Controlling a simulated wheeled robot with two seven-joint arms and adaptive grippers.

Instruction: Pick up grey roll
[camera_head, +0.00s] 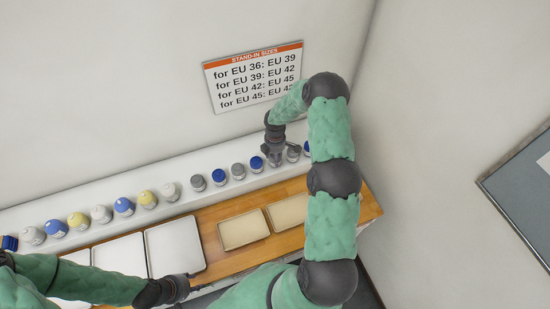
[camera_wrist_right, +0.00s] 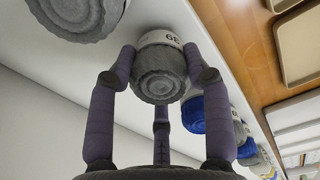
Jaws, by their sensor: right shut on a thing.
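A grey roll (camera_wrist_right: 160,72) with a white band bearing a number that looks like 39 sits between the fingers of my right gripper (camera_wrist_right: 158,62) in the right wrist view. The fingers touch its sides and are shut on it. In the head view my right gripper (camera_head: 277,158) is over the right part of the white ledge and mostly hides this roll. I cannot tell whether the roll is clear of the ledge. Another grey roll (camera_wrist_right: 78,12) is close by. My left gripper (camera_head: 178,288) is low in the head view, near the trays; its fingers are unclear.
The white ledge (camera_head: 100,199) carries a row of blue, grey, white and yellow rolls, with a blue roll (camera_head: 257,163) just left of the right gripper. Below it, a wooden table (camera_head: 213,254) holds beige trays (camera_head: 243,230) and white trays (camera_head: 174,247). A size sign (camera_head: 254,77) hangs behind.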

